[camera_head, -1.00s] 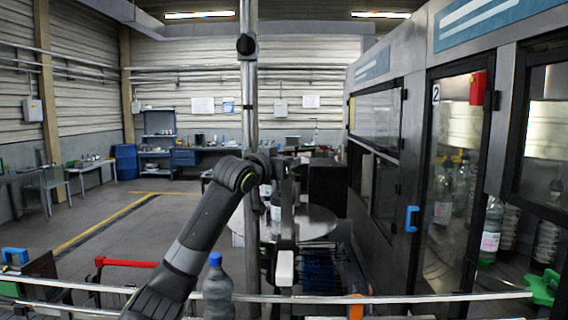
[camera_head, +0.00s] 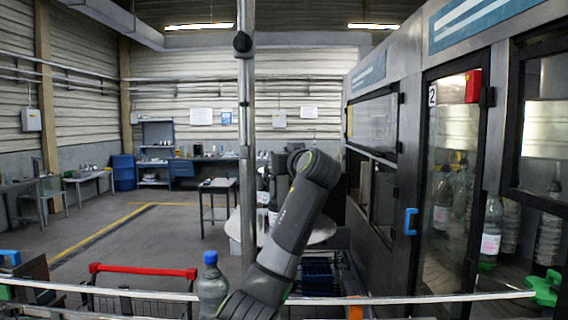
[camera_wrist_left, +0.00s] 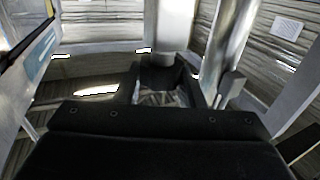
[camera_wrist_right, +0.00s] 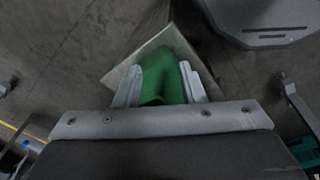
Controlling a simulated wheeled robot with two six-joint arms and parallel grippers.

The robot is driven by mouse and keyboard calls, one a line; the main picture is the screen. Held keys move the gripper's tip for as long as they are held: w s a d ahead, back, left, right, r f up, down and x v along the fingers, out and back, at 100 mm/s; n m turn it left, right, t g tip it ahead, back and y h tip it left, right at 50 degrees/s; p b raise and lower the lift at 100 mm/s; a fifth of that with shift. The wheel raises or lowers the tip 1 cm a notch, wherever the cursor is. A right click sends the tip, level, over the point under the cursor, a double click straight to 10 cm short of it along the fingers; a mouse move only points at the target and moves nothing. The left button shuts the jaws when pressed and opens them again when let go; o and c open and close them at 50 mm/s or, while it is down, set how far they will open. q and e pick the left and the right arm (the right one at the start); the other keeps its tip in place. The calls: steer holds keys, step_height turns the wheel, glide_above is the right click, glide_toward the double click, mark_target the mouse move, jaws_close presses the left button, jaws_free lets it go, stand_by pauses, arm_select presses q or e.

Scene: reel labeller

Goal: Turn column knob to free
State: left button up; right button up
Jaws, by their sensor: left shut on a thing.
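A bright metal column (camera_head: 247,120) stands upright in the middle of the head view, with a round black knob (camera_head: 242,42) high on it. My left arm crosses in front of the column's lower part and hides its own gripper there. In the left wrist view the left gripper (camera_wrist_left: 163,82) is shut on a dark thing, which I cannot identify. The column (camera_wrist_left: 222,45) runs close beside it there, with a dark fitting (camera_wrist_left: 232,84). In the right wrist view my right gripper (camera_wrist_right: 162,85) has its fingers on both sides of a green thing (camera_wrist_right: 163,75); contact is unclear.
A metal rail (camera_head: 420,297) crosses the front, with a blue-capped bottle (camera_head: 211,282) by it. A red-handled cart (camera_head: 143,272) is at left. A glazed machine (camera_head: 450,130) fills the right side. A round pale table (camera_head: 318,231) is behind my arm.

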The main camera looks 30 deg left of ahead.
arm_select(q)
steer(key=n+g+y, duration=0.1)
steer(key=g, duration=0.1)
steer(key=shift+w+n+g+y, duration=0.1)
steer(key=shift+n+g+y, duration=0.2)
steer(key=shift+n, duration=0.1)
steer(key=shift+r+n+g+y+p, duration=0.15)
steer(key=shift+n+g+y+p, duration=0.4)
steer(key=shift+n+g, duration=0.5)
steer(key=n+g+y+p, duration=0.1)
steer(key=n+g+p, duration=0.1)
steer(key=g, duration=0.2)
steer(key=shift+g+p, duration=0.25)
steer(key=shift+p, duration=0.1)
steer(key=shift+f+n+g+p, duration=0.2)
steer(key=shift+n+g+p, duration=0.25)
steer(key=shift+n+g, duration=0.2)
steer(key=shift+w+f, duration=0.1)
